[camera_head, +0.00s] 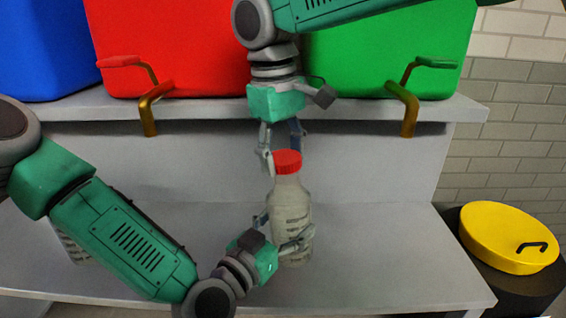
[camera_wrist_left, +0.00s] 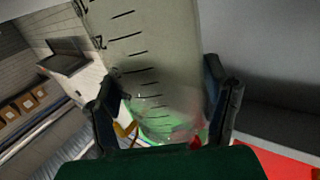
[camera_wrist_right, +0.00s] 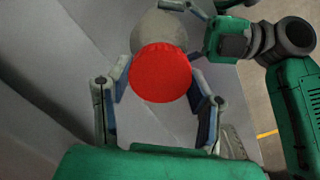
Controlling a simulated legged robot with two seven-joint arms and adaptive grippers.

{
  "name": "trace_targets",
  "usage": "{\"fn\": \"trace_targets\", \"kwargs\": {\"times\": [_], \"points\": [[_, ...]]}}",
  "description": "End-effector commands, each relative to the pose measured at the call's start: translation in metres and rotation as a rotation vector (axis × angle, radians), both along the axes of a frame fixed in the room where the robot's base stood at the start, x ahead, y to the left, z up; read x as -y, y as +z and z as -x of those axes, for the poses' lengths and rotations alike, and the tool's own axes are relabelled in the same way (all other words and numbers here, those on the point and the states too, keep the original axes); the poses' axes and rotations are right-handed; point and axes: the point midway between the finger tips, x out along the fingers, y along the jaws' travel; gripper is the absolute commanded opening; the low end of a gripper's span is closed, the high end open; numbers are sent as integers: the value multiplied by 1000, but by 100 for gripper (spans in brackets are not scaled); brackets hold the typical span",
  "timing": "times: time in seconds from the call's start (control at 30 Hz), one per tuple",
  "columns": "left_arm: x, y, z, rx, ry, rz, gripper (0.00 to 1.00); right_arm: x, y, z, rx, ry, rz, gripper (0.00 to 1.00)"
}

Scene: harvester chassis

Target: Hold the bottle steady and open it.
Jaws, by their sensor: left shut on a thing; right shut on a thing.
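The bottle (camera_head: 290,203) is clear and grey with a red cap (camera_head: 288,162). It stands upright on the grey lower shelf. My left gripper (camera_head: 284,234) is shut on the lower part of the bottle's body; the left wrist view shows the marked bottle wall (camera_wrist_left: 155,60) between its fingers. My right gripper (camera_head: 282,150) reaches down from above and is shut on the red cap. In the right wrist view the cap (camera_wrist_right: 160,72) lies between the fingertips, with the bottle's shoulder showing behind it. The cap still covers the bottle's mouth.
A blue bin (camera_head: 45,50), a red bin (camera_head: 195,60) and a green bin (camera_head: 385,50) stand on the raised ledge (camera_head: 340,112) behind. A black barrel with a yellow lid (camera_head: 505,236) is at the right. The shelf right of the bottle (camera_head: 390,255) is clear.

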Motion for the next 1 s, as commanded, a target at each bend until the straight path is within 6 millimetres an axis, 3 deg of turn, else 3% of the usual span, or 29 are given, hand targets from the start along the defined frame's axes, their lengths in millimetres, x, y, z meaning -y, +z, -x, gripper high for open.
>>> {"fn": "trace_targets", "kwargs": {"times": [0.2, 0.4, 0.43, 0.5, 0.83, 1.0], "points": [[0, 1, 0, 1, 0, 1, 0, -3, 25, 0, 1, 0, 0, 12], [0, 0, 0, 1, 0, 1, 0, -2, 26, 0, 0, 0, 0, 12], [0, 0, 0, 1, 0, 1, 76, -2, 26, 0, 0, 0, 0, 12], [0, 0, 0, 1, 0, 1, 94, -2, 26, 0, 0, 0, 0, 12], [-2, 0, 3, 0, -1, 0, 94, -2, 25, 0, 0, 0, 0, 12], [-15, 0, 23, -2, -2, 0, 94, -2, 25, 0, 0, 0, 0, 12]]}}
